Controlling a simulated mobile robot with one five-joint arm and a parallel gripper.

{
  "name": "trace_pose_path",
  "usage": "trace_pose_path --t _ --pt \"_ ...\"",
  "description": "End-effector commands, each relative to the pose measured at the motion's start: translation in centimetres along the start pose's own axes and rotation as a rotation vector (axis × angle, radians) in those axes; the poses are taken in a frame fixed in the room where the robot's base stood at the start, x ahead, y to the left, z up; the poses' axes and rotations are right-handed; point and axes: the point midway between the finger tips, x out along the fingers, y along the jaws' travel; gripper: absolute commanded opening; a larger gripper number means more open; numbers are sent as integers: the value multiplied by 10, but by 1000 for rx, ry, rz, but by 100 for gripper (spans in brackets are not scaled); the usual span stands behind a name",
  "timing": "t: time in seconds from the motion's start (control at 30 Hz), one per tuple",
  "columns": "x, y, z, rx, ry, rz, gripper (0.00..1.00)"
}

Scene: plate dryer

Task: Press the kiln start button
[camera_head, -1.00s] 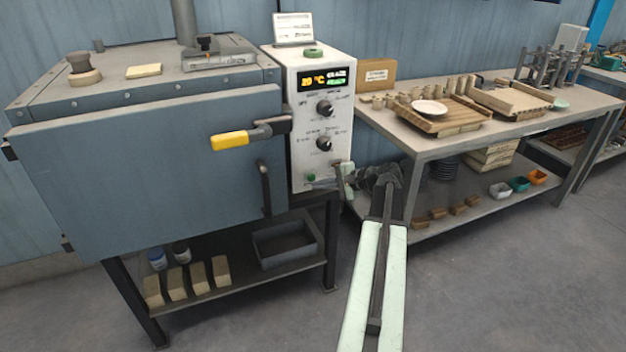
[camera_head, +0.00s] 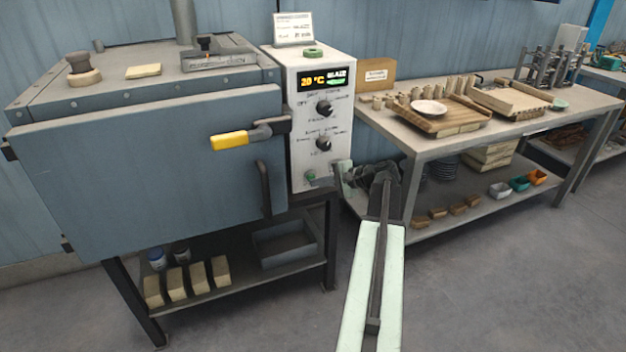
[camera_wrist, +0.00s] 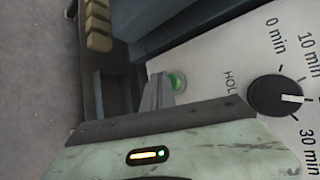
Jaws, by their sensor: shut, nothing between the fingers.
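The grey-blue kiln (camera_head: 150,150) stands at the left with its door shut. Its white control panel (camera_head: 300,140) has a lit display (camera_head: 323,80) reading 20 °C and two dark knobs. The green start button (camera_head: 310,176) is low on the panel; it also shows in the wrist view (camera_wrist: 177,81). My gripper (camera_head: 326,180) is at the lower right of the panel, close to the button. In the wrist view my gripper's fingers (camera_wrist: 158,92) are shut and empty, with their tips just beside the button. I cannot tell whether they touch it.
The door handle (camera_head: 266,188) and yellow-gripped latch (camera_head: 230,141) stick out left of the panel. A workbench (camera_head: 420,152) with pottery stands to the right, close behind my arm. A shelf (camera_head: 240,287) with blocks and a tray lies under the kiln.

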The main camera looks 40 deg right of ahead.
Motion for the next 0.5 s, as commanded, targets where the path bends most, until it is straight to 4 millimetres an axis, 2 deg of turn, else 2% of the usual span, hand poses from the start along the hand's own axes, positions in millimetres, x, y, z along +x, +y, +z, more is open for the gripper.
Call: trace_pose_path --t 0.5 --pt "5 -3 -3 0 0 0 0"
